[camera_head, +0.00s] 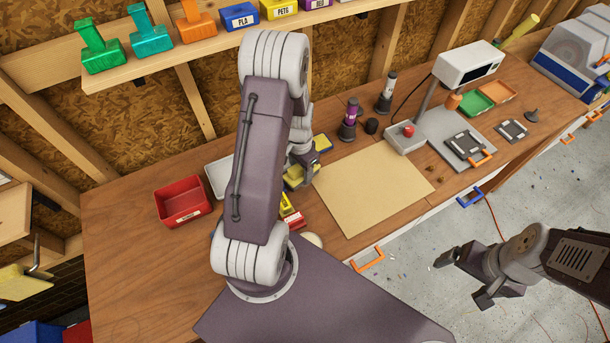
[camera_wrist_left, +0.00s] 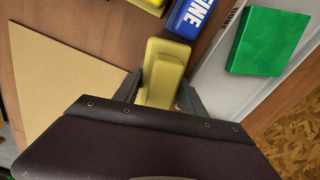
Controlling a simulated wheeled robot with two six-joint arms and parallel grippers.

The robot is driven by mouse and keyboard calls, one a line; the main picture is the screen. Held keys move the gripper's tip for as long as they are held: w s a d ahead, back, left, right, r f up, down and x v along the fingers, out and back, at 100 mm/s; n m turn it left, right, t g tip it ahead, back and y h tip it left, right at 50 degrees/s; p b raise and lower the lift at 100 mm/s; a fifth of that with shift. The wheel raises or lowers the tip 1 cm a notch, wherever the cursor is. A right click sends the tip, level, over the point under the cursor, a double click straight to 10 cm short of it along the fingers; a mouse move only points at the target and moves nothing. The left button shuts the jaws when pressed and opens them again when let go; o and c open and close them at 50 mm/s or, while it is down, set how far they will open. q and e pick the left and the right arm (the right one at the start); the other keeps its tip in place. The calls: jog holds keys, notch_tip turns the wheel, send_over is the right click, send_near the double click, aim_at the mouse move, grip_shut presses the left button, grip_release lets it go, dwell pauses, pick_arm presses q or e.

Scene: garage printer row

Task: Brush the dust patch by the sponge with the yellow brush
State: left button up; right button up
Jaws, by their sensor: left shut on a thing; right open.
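My left gripper (camera_head: 303,172) is over the bench at the left edge of the tan mat. It is shut on a yellow piece with a raised grip, which looks like the yellow brush (camera_head: 295,178); it also shows between the fingers in the left wrist view (camera_wrist_left: 153,91). A small blue and yellow block (camera_head: 322,143), possibly the sponge, lies just behind the gripper. I cannot make out the dust patch for sure; small brown bits (camera_head: 431,169) lie right of the mat. My right gripper (camera_head: 464,278) is open and empty, over the floor beyond the bench's front edge.
The tan mat (camera_head: 370,190) is bare. Red bin (camera_head: 182,201) and white tray (camera_head: 216,177) are left of my arm. A blue block marked FINE (camera_wrist_left: 190,18) lies close by the held piece. Bottles (camera_head: 350,120) and a white-headed stand (camera_head: 468,63) are behind the mat.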

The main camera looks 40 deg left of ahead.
pick_arm(q)
jog(key=shift+w+a, duration=0.15)
jog(key=shift+a, duration=0.1)
jog(key=shift+r, duration=0.1)
notch_tip(320, 180, up, 6)
jog(key=p, duration=0.5)
notch_tip(320, 180, up, 3)
jog(key=p, duration=0.3)
jog(key=shift+r, duration=0.1)
dwell(0.5)
